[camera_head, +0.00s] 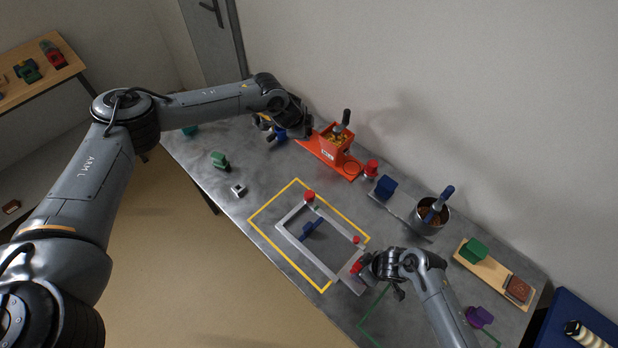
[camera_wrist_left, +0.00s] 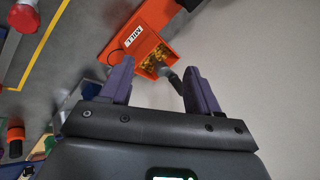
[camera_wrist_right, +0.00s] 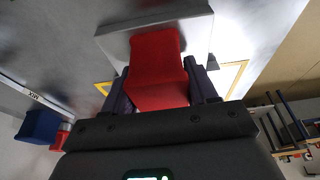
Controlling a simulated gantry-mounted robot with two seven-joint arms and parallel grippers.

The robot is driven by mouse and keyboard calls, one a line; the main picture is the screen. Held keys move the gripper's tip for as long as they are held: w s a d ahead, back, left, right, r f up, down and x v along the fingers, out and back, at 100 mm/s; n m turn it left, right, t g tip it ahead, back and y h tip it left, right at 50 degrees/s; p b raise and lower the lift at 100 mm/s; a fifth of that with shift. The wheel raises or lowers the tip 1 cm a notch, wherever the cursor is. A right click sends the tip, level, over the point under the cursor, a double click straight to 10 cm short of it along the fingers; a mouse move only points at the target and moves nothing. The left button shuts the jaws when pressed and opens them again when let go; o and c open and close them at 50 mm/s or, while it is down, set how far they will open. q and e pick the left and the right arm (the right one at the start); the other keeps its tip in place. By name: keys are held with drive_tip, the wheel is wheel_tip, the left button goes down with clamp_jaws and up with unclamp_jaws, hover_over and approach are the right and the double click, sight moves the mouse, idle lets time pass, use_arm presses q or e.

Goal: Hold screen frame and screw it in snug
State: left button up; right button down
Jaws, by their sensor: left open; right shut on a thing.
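The pale grey screen frame (camera_head: 301,249) lies inside a yellow outline on the metal table. Red knobs stand near its far corner (camera_head: 309,196) and right side (camera_head: 356,240). My right gripper (camera_head: 359,266) is at the frame's near right end, shut on a red block (camera_wrist_right: 158,65). In the right wrist view the block meets a grey plate (camera_wrist_right: 198,32); I cannot tell how they are joined. My left gripper (camera_wrist_left: 152,84) is open and empty, far from the frame. It is near the orange mill (camera_wrist_left: 138,45), which also shows in the head view (camera_head: 338,150).
A blue piece (camera_head: 311,230) shows within the frame's opening. A steel pot (camera_head: 440,222) with a scoop, a blue block (camera_head: 386,187) and a wooden board (camera_head: 481,276) stand to the right. A green block (camera_head: 220,160) is at left. The wall runs close behind the table.

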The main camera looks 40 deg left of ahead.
use_arm(q)
drive_tip(key=w+d+r+n+t+y, duration=0.1)
drive_tip(key=w+d+r+n+y, duration=0.2)
drive_tip(key=r, duration=0.4)
drive_tip(key=w+d+r+n+t, duration=0.1)
drive_tip(key=w+r+n+t, duration=0.1)
drive_tip(key=w+r+n, duration=0.35)
drive_tip(key=w+d+r+n+t+y, duration=0.1)
drive_tip(key=w+d+r+n+y, duration=0.15)
drive_tip(key=r, duration=0.55)
drive_tip(key=n+g+h, duration=0.7)
drive_tip(key=n+g, duration=0.4)
hover_over(309, 194)
wheel_tip(309, 194, down, 30)
drive_tip(key=shift+f, duration=0.25)
drive_tip(key=shift+w+f, duration=0.1)
drive_tip(key=shift+f, duration=4.15)
